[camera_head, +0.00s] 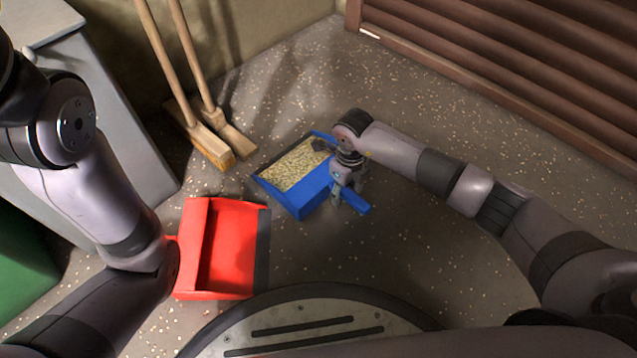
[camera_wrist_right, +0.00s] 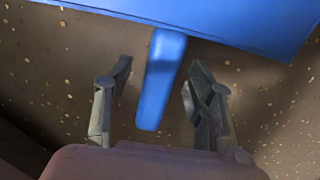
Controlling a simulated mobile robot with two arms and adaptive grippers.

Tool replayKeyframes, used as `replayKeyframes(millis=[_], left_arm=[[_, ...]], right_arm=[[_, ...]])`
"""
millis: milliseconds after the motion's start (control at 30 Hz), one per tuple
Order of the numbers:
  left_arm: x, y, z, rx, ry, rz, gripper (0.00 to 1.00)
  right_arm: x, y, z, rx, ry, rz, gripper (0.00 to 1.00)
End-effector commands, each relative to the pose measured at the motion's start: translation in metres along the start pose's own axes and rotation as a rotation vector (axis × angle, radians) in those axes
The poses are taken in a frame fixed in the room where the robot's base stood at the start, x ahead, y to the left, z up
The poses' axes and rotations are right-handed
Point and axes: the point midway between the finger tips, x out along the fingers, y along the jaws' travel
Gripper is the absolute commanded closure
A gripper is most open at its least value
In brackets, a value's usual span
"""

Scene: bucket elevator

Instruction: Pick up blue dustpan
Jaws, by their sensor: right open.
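The blue dustpan (camera_head: 307,201) lies on the floor near the middle of the head view, with yellowish grain-like material inside. Its short blue handle (camera_head: 354,203) points toward the lower right. My right gripper (camera_head: 345,192) is at the handle. In the right wrist view, the gripper (camera_wrist_right: 158,100) is open, with one finger on each side of the handle (camera_wrist_right: 160,85). Gaps show between the fingers and the handle. The dustpan body (camera_wrist_right: 225,20) fills the top of that view. My left arm comes in from the left, but its gripper is not visible.
A red dustpan (camera_head: 190,245) lies on the floor left of the blue one. Two brooms (camera_head: 222,128) lean at the back wall. A grey cabinet (camera_head: 125,120) stands left. A brown slatted shutter (camera_head: 500,60) closes off the back right. Speckled floor is clear around the blue dustpan's right side.

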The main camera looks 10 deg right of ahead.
Motion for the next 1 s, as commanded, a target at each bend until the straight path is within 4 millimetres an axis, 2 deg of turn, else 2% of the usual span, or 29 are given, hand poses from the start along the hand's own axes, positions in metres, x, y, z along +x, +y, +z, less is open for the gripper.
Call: replayKeyframes(millis=[33, 100, 367, 1000], left_arm=[[-0.0116, 0.0024, -0.004, 0.0, 0.0, 0.0, 0.6], [-0.0153, 0.0032, -0.0052, 0.0, -0.001, 0.0, 0.6], [-0.0143, 0.0028, -0.0043, 0.0, -0.002, 0.0, 0.6], [-0.0143, 0.0027, -0.0041, 0.0, -0.003, 0.0, 0.6]], right_arm=[[0.0141, 0.0, -0.0003, 0.001, 0.001, 0.0, 0.5], [0.0185, -0.0004, -0.0001, 0.001, 0.0, 0.0, 0.5], [0.0174, -0.0007, 0.0, 0.001, 0.0, -0.001, 0.5], [0.0175, -0.0006, 0.0, 0.001, 0.0, -0.001, 0.92]])
